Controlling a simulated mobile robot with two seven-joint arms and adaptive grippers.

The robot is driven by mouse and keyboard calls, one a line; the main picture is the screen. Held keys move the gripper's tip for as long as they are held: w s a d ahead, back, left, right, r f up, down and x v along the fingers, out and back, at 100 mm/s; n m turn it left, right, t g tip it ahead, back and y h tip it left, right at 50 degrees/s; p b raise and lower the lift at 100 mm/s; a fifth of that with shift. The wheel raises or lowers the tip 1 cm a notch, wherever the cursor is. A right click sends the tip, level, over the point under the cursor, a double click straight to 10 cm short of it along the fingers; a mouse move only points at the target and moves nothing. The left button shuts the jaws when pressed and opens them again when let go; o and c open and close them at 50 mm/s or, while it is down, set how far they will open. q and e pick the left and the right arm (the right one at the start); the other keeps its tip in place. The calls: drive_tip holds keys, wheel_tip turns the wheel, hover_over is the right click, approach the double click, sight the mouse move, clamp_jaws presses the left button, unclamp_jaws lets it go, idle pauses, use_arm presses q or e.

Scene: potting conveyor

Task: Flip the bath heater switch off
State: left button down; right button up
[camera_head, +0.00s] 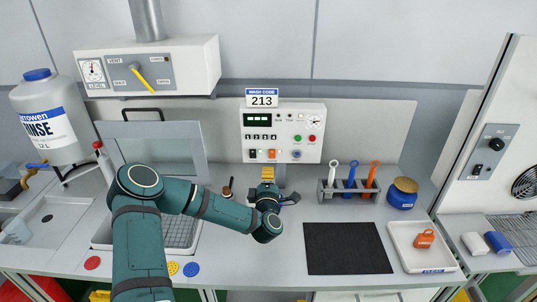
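The control panel (301,144) is a white box at the back of the bench, with a small dark display, dials, a row of small switches and a red button. Along its lower edge are a black rocker switch (253,154) and an orange rocker switch (271,154). The labels are too small to read, so I cannot tell which is the bath heater switch. My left gripper (268,186) is just in front of and below these rockers, apart from them as far as I can see. Its fingers are small and partly hidden, so their opening is unclear. My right gripper is not in view.
A sink with a raised lid (158,146) is behind my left arm. A rack (348,190) with white, blue and orange tools, a blue jar (402,194) and a white tray (435,259) with an orange tag (424,239) stand right. A black mat (347,249) lies clear in front.

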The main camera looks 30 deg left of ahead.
sight(268, 147)
use_arm(q)
drive_tip(key=x, duration=1)
drive_tip(key=shift+w+r, duration=0.1)
drive_tip(key=shift+w, duration=0.15)
drive_tip(key=shift+a, duration=0.1)
drive_tip(key=shift+w, duration=0.1)
drive_tip(key=shift+w+a+b, duration=0.2)
drive_tip(key=shift+b, duration=0.3)
drive_tip(key=shift+r+p, duration=0.35)
drive_tip(key=shift+r, duration=0.1)
drive_tip(key=shift+r+g, duration=0.15)
drive_tip(key=shift+g, duration=0.25)
drive_tip(key=shift+a, duration=0.1)
